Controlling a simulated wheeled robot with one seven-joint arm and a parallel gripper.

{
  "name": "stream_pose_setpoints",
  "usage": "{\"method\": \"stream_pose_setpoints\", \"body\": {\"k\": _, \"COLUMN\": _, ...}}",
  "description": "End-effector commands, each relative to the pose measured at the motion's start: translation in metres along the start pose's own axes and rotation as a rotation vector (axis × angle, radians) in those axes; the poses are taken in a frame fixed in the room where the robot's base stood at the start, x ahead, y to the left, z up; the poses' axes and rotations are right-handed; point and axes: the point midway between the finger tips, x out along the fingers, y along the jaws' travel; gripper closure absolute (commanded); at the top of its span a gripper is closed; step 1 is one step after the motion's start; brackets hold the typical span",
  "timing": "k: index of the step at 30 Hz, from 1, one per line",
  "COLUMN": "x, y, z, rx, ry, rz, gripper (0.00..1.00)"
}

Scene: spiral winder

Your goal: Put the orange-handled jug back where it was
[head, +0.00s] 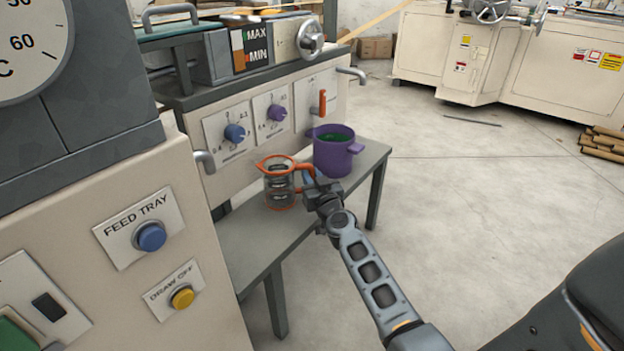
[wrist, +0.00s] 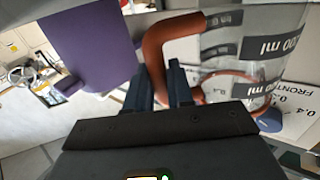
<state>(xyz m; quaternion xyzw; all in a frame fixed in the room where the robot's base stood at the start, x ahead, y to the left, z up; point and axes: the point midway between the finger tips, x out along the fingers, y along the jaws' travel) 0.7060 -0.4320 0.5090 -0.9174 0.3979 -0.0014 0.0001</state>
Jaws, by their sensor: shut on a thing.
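The orange-handled jug (head: 280,184) is a clear measuring jug with an orange rim and dark markings. In the head view it is upright at the grey bench; whether its base touches the bench top I cannot tell. My gripper (head: 312,185) is at the jug's right side, shut on its orange handle. In the wrist view the two dark fingers (wrist: 160,88) close around the lower part of the handle (wrist: 155,55). The jug's clear body (wrist: 245,45) fills the upper right there.
A purple pot (head: 335,152) with green contents stands on the bench (head: 262,234) just behind and right of the jug. The cream machine panel with blue and purple knobs (head: 235,133) rises behind the bench. Open floor (head: 480,230) lies to the right.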

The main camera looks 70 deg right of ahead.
Motion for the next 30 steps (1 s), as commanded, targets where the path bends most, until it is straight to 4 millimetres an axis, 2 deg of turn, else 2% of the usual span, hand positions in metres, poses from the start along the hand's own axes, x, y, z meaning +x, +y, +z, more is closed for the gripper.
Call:
{"method": "stream_pose_setpoints", "body": {"k": 3, "x": 0.000, "y": 0.000, "z": 0.004, "rx": 0.000, "ry": 0.001, "rz": 0.000, "gripper": 1.00}}
{"method": "stream_pose_setpoints", "body": {"k": 4, "x": 0.000, "y": 0.000, "z": 0.003, "rx": -0.001, "ry": 0.000, "rz": 0.000, "gripper": 0.75}}
{"method": "stream_pose_setpoints", "body": {"k": 11, "x": 0.000, "y": 0.000, "z": 0.003, "rx": 0.000, "ry": 0.000, "rz": 0.000, "gripper": 0.53}}
{"method": "stream_pose_setpoints", "body": {"k": 22, "x": -0.001, "y": 0.000, "z": -0.002, "rx": 0.000, "ry": 0.000, "rz": 0.000, "gripper": 0.52}}
{"method": "stream_pose_setpoints", "body": {"k": 26, "x": -0.020, "y": 0.000, "z": 0.001, "rx": -0.001, "ry": -0.002, "rz": 0.000, "gripper": 0.52}}
{"method": "stream_pose_setpoints", "body": {"k": 30, "x": -0.048, "y": -0.001, "z": 0.001, "rx": -0.001, "ry": -0.003, "rz": -0.001, "gripper": 0.52}}
